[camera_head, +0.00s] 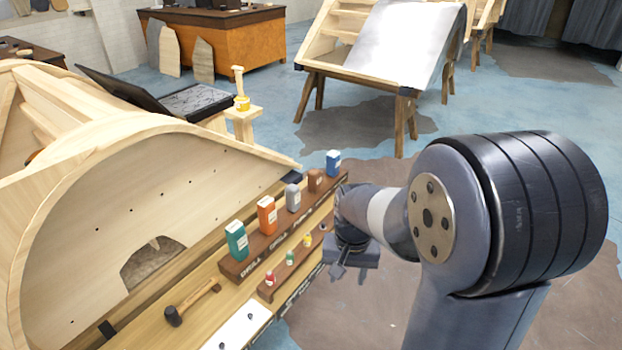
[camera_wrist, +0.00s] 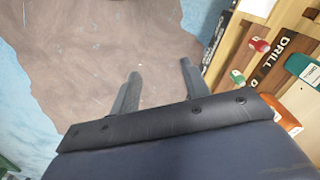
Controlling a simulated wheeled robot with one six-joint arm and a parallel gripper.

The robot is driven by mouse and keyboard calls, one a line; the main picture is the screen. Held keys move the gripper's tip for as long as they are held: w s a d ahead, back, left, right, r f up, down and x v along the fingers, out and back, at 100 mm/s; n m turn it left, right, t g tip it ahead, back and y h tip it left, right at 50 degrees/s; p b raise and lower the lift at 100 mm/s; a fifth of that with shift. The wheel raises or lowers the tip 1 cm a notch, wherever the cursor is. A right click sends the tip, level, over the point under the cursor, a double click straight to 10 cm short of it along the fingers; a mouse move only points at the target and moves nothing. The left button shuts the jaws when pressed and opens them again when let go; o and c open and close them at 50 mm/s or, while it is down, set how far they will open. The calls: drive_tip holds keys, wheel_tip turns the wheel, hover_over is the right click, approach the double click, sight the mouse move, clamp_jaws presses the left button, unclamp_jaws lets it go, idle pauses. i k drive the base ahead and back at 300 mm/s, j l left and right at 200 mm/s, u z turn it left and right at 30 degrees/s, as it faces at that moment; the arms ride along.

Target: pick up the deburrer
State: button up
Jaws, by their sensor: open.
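My gripper (camera_head: 350,272) is open and empty, beside the right end of the tool racks in the head view. In the wrist view its two fingers (camera_wrist: 159,71) are apart above bare floor. I cannot tell which item is the deburrer. The upper brown rack (camera_head: 238,268) holds upright teal (camera_head: 237,241), orange (camera_head: 267,215), grey (camera_head: 293,197), brown (camera_head: 315,180) and blue (camera_head: 333,163) pieces. The lower rack (camera_head: 266,292) holds small red (camera_head: 270,278), green (camera_head: 290,257) and yellow (camera_head: 307,240) pieces. Red (camera_wrist: 259,45) and green (camera_wrist: 237,77) pieces also show in the wrist view.
A mallet (camera_head: 192,302) lies on the wooden ledge left of the racks. A large curved wooden frame (camera_head: 150,200) stands behind them. A laptop-like black case (camera_head: 200,100) is farther back. Floor right of the racks is clear around my arm.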

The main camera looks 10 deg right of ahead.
sight(314, 178)
drive_tip(key=i+l+u, duration=0.1)
drive_tip(key=u, duration=0.35)
drive_tip(key=i+l+u, duration=0.1)
drive_tip(key=u, duration=0.35)
drive_tip(key=i+l+u, duration=0.1)
drive_tip(key=l+u, duration=0.15)
drive_tip(key=u, duration=0.2)
drive_tip(key=i+l+u, duration=0.15)
drive_tip(key=l+u, duration=0.25)
drive_tip(key=l, duration=0.85)
drive_tip(key=l+u, duration=0.35)
drive_tip(key=l, duration=1.7)
